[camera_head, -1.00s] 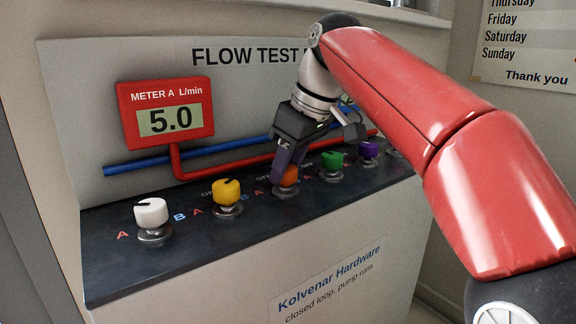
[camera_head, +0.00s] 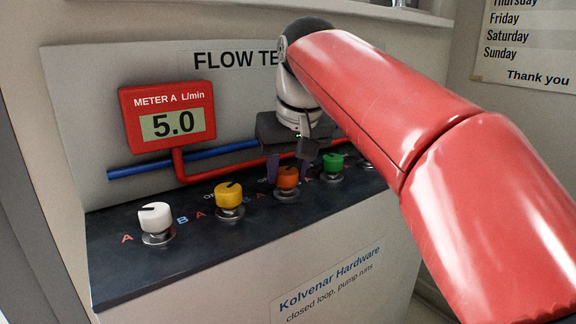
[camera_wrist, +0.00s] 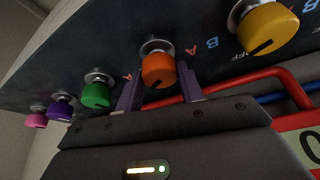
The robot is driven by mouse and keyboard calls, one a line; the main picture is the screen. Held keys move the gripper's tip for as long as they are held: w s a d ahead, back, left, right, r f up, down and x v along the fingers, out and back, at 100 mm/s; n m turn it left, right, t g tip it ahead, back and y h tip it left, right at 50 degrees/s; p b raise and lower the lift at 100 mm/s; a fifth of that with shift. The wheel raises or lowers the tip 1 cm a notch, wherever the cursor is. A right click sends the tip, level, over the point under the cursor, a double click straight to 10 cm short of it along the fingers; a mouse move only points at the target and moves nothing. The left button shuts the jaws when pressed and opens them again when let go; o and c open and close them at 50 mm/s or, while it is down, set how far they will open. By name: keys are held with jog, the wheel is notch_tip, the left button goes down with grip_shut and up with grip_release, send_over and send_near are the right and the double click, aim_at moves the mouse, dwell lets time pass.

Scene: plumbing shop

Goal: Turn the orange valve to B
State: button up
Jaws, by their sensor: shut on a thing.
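The orange valve (camera_head: 288,179) is a round knob in the middle of the row on the dark sloping panel. My gripper (camera_head: 287,170) is on it from the panel's back side, one purple-grey finger on each side. In the wrist view the orange valve (camera_wrist: 158,72) sits between the two fingertips (camera_wrist: 159,88), and the jaws are shut on it. A short dark mark on the knob points toward the lower left in that view. A red letter A (camera_wrist: 190,50) shows beside it; its B is not visible, and a finger covers that side.
The white valve (camera_head: 155,217) and yellow valve (camera_head: 229,195) stand left of it, the green valve (camera_head: 333,163) close on its right. Purple (camera_wrist: 60,106) and pink (camera_wrist: 37,117) valves stand beyond the green. Meter A (camera_head: 168,117) reads 5.0. Red and blue pipes run behind.

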dwell(0.4)
jog(key=o, duration=1)
jog(key=v, duration=0.7)
jog(key=shift+s+d+r, duration=0.1)
jog(key=shift+s+r, duration=0.05)
jog(key=shift+r, duration=0.2)
